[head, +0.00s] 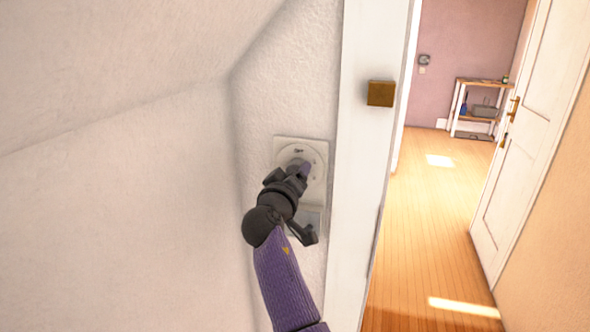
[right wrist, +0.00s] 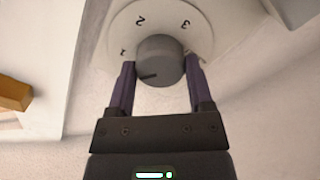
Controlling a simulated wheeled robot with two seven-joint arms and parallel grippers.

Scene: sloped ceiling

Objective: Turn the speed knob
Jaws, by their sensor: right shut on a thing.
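The speed knob (right wrist: 160,60) is a grey round knob with a dark pointer line, on a white dial marked with numbers. In the right wrist view the visible numbers are 1, 2 and 3, and the pointer line lies at the knob's lower left. In the head view the dial's white wall plate (head: 283,144) is beside the door frame, and my right gripper (head: 299,168) reaches to it and hides the knob. In the right wrist view my right gripper (right wrist: 158,80) has one finger on each side of the knob, shut on it. My left gripper is not in view.
A sloped white ceiling (head: 110,70) is at the left. Beyond the doorway are an open white door (head: 515,130), clear wooden floor (head: 432,210) and a small shelf (head: 478,108).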

